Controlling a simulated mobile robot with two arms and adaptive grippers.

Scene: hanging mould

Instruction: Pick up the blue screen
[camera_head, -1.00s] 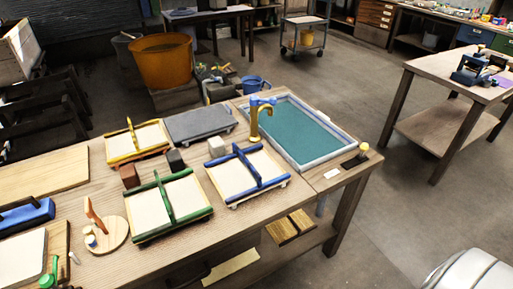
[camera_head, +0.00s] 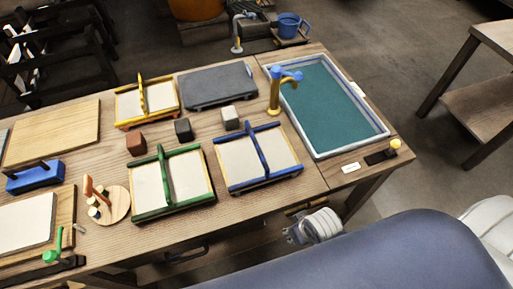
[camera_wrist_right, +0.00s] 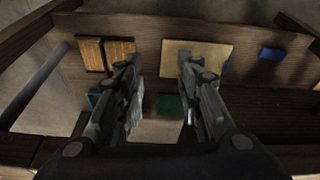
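The blue screen (camera_head: 236,166), a pale panel in a blue frame with a raised blue bar across its middle, lies flat on the wooden table, between the green screen (camera_head: 188,188) and the water tray. My right gripper (camera_head: 292,236) is at the table's front edge, below and apart from the blue screen; its fingers are hardly visible in the head view. In the right wrist view the two fingers (camera_wrist_right: 158,65) are spread apart with nothing between them. My left gripper is in neither view.
The yellow screen (camera_head: 128,106), a grey slab (camera_head: 218,84) and small blocks (camera_head: 183,130) surround the blue screen. The teal-floored tray (camera_head: 383,130) with a blue-topped brass tap (camera_head: 276,92) stands to its right. The wrist view shows boards (camera_wrist_right: 210,55) on a lower shelf.

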